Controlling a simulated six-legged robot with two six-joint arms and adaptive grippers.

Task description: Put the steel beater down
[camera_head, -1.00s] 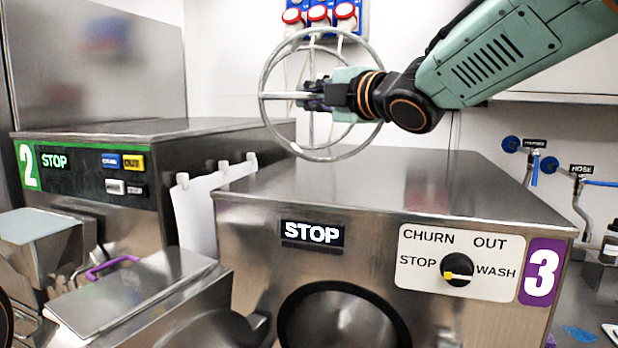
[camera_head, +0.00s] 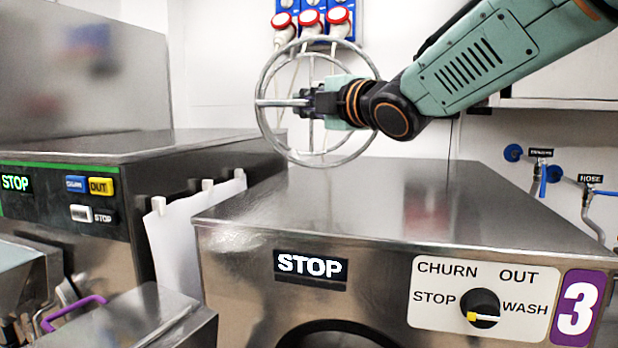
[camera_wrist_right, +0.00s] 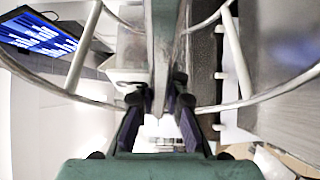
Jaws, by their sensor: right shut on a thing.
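The steel beater (camera_head: 268,72) is a cage of round steel rings on a shaft. My right gripper (camera_head: 302,102) is shut on its shaft and holds it in the air above the top of freezer 3 (camera_head: 400,205), near that top's back left part. In the right wrist view the beater (camera_wrist_right: 65,88) spreads to both sides of the right gripper (camera_wrist_right: 160,115), and its shaft runs between the fingers. In the head view the lowest ring overlaps the freezer top; I cannot tell whether it touches. My left gripper is not in view.
Freezer 2 (camera_head: 95,148) stands at the left, with a white hanging sheet (camera_head: 178,235) between the machines. Red and blue wall sockets (camera_head: 312,20) are behind the beater. Pipes and a hose (camera_head: 590,200) are on the right wall. The top of freezer 3 is bare.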

